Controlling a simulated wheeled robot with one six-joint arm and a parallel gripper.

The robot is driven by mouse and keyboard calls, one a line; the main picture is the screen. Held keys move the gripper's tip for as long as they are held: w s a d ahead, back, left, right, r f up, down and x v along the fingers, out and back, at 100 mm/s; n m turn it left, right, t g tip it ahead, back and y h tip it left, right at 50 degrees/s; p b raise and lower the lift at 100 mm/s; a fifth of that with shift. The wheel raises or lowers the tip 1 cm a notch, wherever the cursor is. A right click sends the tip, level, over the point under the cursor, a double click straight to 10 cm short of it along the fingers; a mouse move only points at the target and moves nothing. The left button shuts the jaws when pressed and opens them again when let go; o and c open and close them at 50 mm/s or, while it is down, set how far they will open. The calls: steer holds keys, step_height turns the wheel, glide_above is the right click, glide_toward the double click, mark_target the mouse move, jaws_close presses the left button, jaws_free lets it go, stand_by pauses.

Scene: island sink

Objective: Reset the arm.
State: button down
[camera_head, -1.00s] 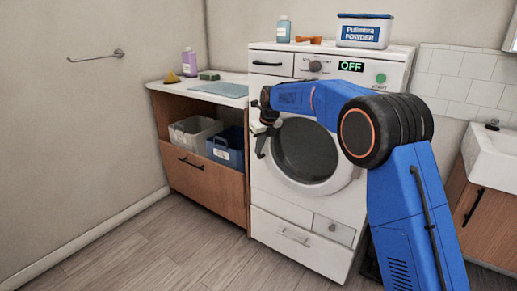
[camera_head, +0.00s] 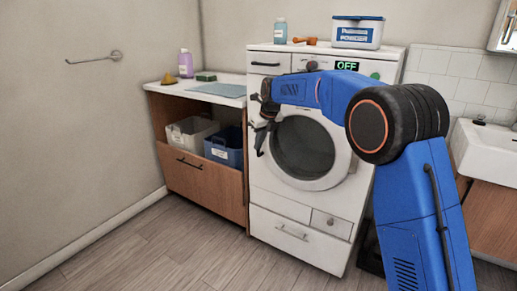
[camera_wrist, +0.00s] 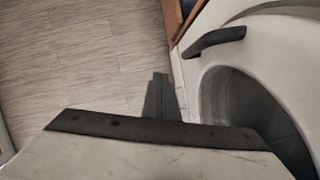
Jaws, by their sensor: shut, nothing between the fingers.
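My blue arm reaches leftward in the head view, in front of the white washing machine (camera_head: 268,205). My gripper (camera_head: 261,151) is black, points downward and is shut and empty. It is beside the left edge of the round door (camera_head: 310,148). In the wrist view, my gripper (camera_wrist: 160,82) shows as a dark narrow shape over the floor, with the door's black handle (camera_wrist: 214,40) to its right. The head view does not show whether the gripper touches the machine.
A wooden cabinet (camera_head: 215,188) with a white bin (camera_head: 188,133) and a blue bin (camera_head: 225,147) stands left of the washer. A powder box (camera_head: 357,33) and blue bottle (camera_head: 280,31) are on the washer. A sink (camera_head: 486,150) is at right. The left floor is clear.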

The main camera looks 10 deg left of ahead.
steer(key=s+d+r+n, duration=0.3)
steer(key=s+d+r, duration=0.25)
steer(key=d, duration=0.25)
steer(key=s+d+r+n, duration=0.3)
steer(key=s+d+r, duration=0.2)
steer(key=d+r, duration=0.15)
steer(key=s+d+n+t+h, duration=0.1)
steer(key=s+d+n, duration=0.5)
steer(key=s+d, duration=0.8)
steer(key=s+d+f+n, duration=0.4)
steer(key=s+d, duration=0.1)
steer(key=s, duration=0.5)
steer(key=s+d+f+n+h, duration=0.1)
steer(key=s+d+f+n, duration=0.4)
steer(key=s, duration=0.4)
steer(key=s+d+f+n+t+h, duration=0.1)
steer(key=s+d+f+n, duration=0.4)
steer(key=s, duration=0.5)
steer(key=shift+s+d+f, duration=0.15)
steer(key=shift+s+d, duration=0.15)
steer(key=shift+d, duration=0.7)
